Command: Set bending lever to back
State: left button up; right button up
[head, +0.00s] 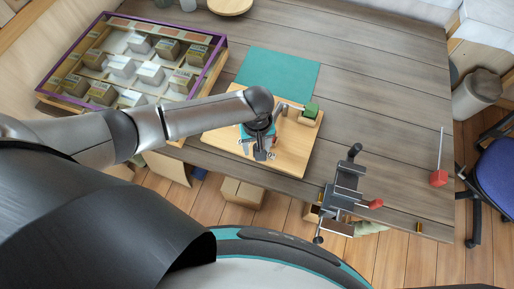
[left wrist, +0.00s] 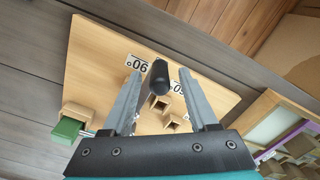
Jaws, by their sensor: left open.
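The bending lever shows in the left wrist view as a black rounded handle (left wrist: 161,80) seen nearly end-on. It stands over a light wooden board (left wrist: 95,50) with white angle labels, one reading 90 (left wrist: 136,64); a second label is partly hidden. My left gripper (left wrist: 158,72) is open, with one finger on each side of the handle and visible gaps between. In the head view my left gripper (head: 262,150) is above the wooden board (head: 300,147), and my arm hides most of the lever. My right gripper is not in view.
A green-topped wooden block (head: 310,112) sits on the board's far right corner. A vise (head: 345,185) is clamped at the table's front edge. A purple-rimmed box of small blocks (head: 222,60) lies left. A teal mat (head: 280,72) lies behind; the table's right side is mostly clear.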

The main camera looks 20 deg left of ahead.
pick_arm(q)
jog(key=shift+f, duration=0.65)
jog(key=shift+c, duration=0.3)
grip_shut()
dwell(0.7)
